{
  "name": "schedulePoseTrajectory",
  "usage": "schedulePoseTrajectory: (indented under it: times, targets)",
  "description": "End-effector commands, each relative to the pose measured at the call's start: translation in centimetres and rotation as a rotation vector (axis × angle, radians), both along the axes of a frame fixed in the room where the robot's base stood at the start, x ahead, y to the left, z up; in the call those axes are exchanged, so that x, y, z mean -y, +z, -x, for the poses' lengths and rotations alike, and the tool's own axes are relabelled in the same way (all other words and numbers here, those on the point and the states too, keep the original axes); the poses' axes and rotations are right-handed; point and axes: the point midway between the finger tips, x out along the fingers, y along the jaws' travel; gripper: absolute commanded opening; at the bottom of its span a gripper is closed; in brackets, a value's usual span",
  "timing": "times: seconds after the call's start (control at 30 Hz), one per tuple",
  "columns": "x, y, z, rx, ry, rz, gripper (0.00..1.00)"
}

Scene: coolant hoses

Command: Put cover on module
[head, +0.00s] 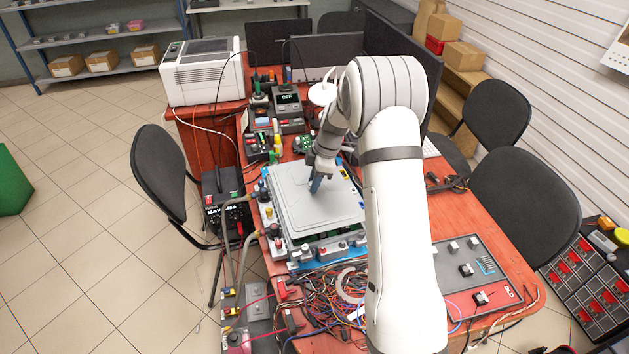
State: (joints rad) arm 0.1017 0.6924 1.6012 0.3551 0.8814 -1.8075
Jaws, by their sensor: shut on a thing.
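The grey cover (290,195) is a flat plate with a raised, rounded panel. It lies level over the module (323,247) on the orange table, and I cannot tell whether it is fully seated or slightly above it. The module's front side shows below the cover, with connectors and a blue base edge. My gripper (316,186) points down at the middle of the cover and is shut on the cover there. My arm hides the cover's right side and part of the module.
Tangled wires (320,295) lie in front of the module. Two hoses (228,250) run at its left. A grey panel (475,270) lies at the right. Chairs (160,170) stand around the table.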

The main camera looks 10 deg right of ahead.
Motion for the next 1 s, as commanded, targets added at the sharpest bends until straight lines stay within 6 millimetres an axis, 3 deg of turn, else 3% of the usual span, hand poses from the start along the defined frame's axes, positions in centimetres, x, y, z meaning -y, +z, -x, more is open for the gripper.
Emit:
schedulePoseTrajectory:
  times: [1.0]
  targets:
    - [-0.1, -1.7, 0.0, 0.001, 0.002, 0.0, 0.03]
